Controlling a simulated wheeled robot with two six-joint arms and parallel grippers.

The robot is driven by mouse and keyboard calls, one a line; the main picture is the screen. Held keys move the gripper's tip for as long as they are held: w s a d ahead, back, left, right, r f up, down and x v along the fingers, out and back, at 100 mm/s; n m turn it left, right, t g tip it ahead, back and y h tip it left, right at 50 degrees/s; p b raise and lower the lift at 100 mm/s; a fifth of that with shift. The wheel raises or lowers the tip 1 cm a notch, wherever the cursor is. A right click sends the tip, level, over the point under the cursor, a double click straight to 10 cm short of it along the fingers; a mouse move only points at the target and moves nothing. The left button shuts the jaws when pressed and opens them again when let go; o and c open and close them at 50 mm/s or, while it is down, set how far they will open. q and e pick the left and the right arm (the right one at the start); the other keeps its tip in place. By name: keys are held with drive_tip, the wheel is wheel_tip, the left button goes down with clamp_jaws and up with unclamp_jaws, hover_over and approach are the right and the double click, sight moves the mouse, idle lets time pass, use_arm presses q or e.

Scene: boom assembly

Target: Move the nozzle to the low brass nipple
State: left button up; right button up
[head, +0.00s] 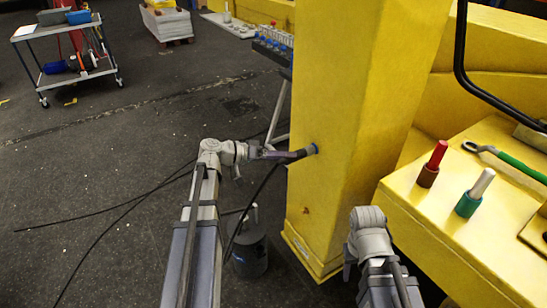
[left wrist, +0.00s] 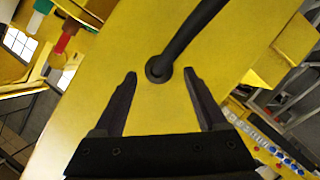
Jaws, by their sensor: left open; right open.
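A small brownish spot (head: 306,210) lower on the column looks like the low brass nipple. Only the right arm's links show; its fingers are hidden.
The black hose (head: 258,190) runs down to a dark bucket (head: 249,258) on the floor. A yellow ledge at right bears a red-topped piece (head: 433,165), a green-based piece (head: 473,194) and a green-handled tool (head: 510,165). A cart (head: 55,76) stands far left.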

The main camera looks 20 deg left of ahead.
sight(299, 155)
use_arm(q)
drive_tip(key=shift+b+x, duration=0.4)
drive_tip(key=shift+x, duration=1.6)
clamp_jaws()
